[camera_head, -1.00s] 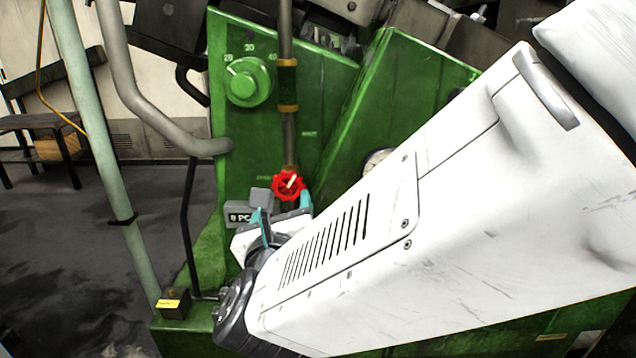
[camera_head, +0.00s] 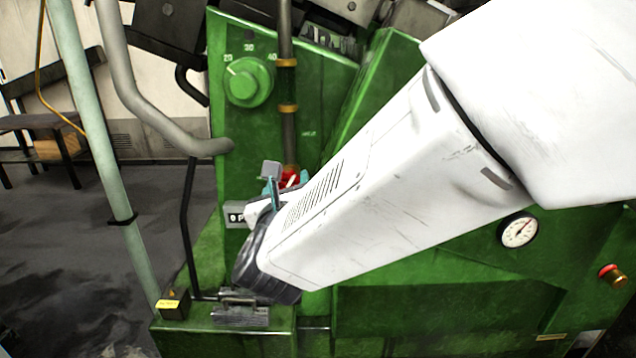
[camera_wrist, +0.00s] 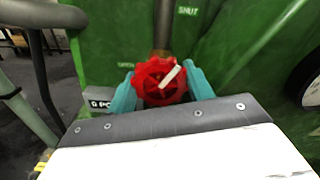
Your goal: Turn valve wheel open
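The red valve wheel (camera_wrist: 158,84) sits on a vertical pipe on the green machine, with a white pointer bar slanting up and to the right. In the head view only part of the wheel (camera_head: 289,171) shows; my arm and gripper hide the rest. My gripper (camera_wrist: 162,90) has its two teal fingers apart, one on each side of the wheel. Whether they touch its rim I cannot tell. It also shows in the head view (camera_head: 287,184). A "SHUT" label (camera_wrist: 188,11) is above right of the wheel, and a small label (camera_wrist: 125,65) is at its left.
A grey label plate (camera_wrist: 99,100) is left of the wheel. A green dial knob (camera_head: 248,82) and a bent grey pipe (camera_head: 150,110) are above left. A round gauge (camera_head: 518,230) and a red button (camera_head: 611,274) are at right. Open floor lies left.

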